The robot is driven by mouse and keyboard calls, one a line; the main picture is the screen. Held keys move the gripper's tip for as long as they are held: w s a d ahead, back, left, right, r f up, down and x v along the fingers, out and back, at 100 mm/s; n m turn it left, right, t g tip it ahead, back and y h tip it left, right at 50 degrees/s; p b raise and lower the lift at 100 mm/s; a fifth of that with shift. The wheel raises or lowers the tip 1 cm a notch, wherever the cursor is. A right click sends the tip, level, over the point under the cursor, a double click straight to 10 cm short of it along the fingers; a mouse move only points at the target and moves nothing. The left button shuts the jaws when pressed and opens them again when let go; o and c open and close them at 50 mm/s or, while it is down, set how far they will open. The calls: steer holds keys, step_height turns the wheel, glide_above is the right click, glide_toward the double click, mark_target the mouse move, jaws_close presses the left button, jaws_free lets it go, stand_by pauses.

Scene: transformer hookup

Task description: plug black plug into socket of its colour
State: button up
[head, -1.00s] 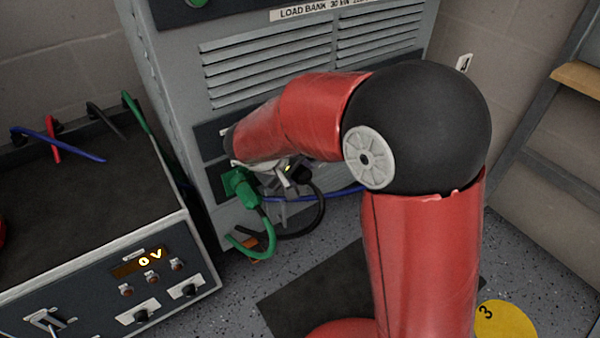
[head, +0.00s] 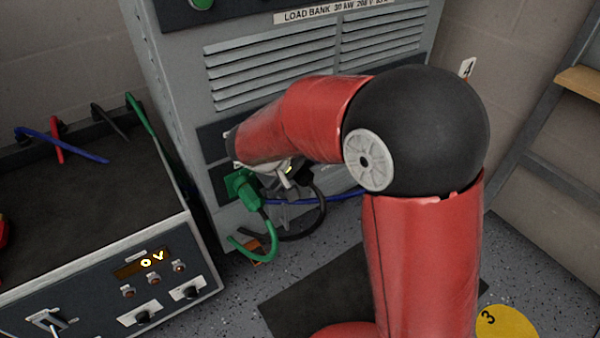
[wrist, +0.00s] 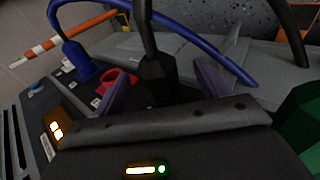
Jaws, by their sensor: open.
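The black plug (wrist: 157,80) stands at the panel in the wrist view, its black cable running up out of it. My gripper (wrist: 165,85) is open, with one finger on each side of the plug; gaps show between plug and fingers. The plug's front end is hidden, so I cannot tell how deep it sits or see a black socket. In the head view my gripper (head: 286,178) is at the load bank's lower panel, mostly hidden by my arm. The black cable (head: 318,212) loops down beneath it.
A green plug (head: 241,187) sits at the load bank (head: 215,150), left of my gripper. In the wrist view a blue plug (wrist: 85,66) and a red ring-shaped socket (wrist: 118,79) lie left of the black plug. A bench unit (head: 100,270) reading 0 V stands at left.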

steer(key=p+v, duration=0.2)
steer(key=v, duration=0.5)
steer(key=shift+p, duration=0.4)
stand_by(0.3)
steer(key=shift+r, duration=0.1)
steer(key=p+v, duration=0.1)
steer(key=v, duration=0.7)
steer(key=s+d+r+m+g+y+p, duration=0.1)
steer(key=s+d+r+m+p, duration=0.1)
steer(key=d+r, duration=0.3)
steer(key=s+d+r+m+g+y+p, duration=0.1)
steer(key=s+d+r+p, duration=0.15)
steer(key=d, duration=0.55)
steer(key=s+d+r+m+t+y+p, duration=0.2)
steer(key=s+d+r+m+y+p, duration=0.1)
steer(key=s+d, duration=0.6)
step_height(320, 180, up, 2)
steer(key=s+m+p, duration=0.1)
steer(key=s+p, duration=0.1)
steer(key=shift+s+d, duration=0.25)
steer(key=shift+d, duration=0.15)
